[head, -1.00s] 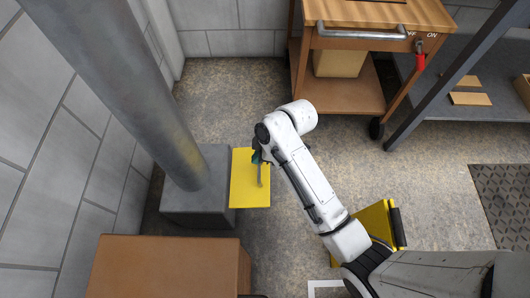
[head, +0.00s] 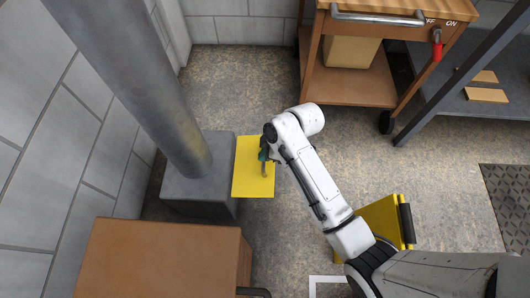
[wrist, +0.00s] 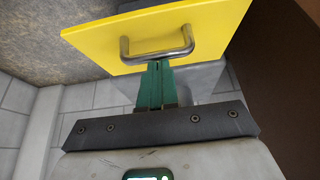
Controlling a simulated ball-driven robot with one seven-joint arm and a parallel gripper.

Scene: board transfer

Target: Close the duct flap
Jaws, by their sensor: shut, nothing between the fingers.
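The duct flap (head: 252,178) is a yellow panel beside the grey duct base (head: 190,190) at the foot of the round grey pipe (head: 140,85). In the head view it stands out to the right of the base. My gripper (head: 265,155) is at the flap's right part, near its metal handle. In the wrist view the flap (wrist: 215,27) fills the top with its bent metal handle (wrist: 157,52). My green gripper fingers (wrist: 156,66) are together, with tips just at the handle bar; I cannot tell whether they touch it.
A brown box (head: 160,262) stands at the front left, close to the duct base. A wooden cart (head: 385,75) with a red-handled switch (head: 437,45) is at the back. A yellow object (head: 380,222) is near my arm. Open floor (head: 245,85) lies behind the flap.

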